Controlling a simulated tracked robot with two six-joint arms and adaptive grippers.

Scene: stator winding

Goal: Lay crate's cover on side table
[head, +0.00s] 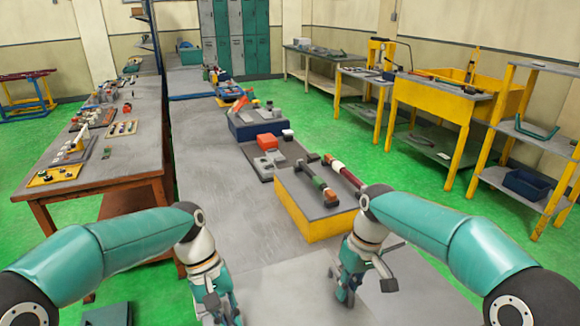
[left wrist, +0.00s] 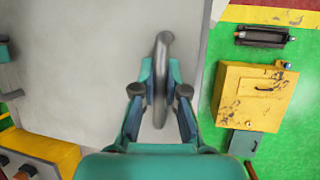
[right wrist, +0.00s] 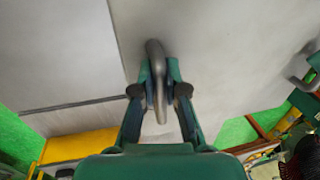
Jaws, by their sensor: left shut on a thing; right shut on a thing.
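The cover (head: 280,290) looks like a flat light-grey panel at the bottom of the head view, between my two arms. My left gripper (head: 222,312) is shut on a grey bar handle (left wrist: 162,62), which stands over pale grey surface in the left wrist view. My right gripper (head: 345,290) is shut on a second grey handle (right wrist: 154,50). In the right wrist view, a straight panel edge runs just left of that handle. I cannot tell the cover's height. The crate is not clearly visible, and I cannot tell which table is the side table.
A long grey bench (head: 205,165) runs ahead, with a yellow box (head: 325,227) bearing rods and a grey device (head: 267,165) on it. A brown-framed table (head: 130,165) with small parts stands left. Yellow benches (head: 440,97) and shelves (head: 541,137) stand right. Green floor lies between.

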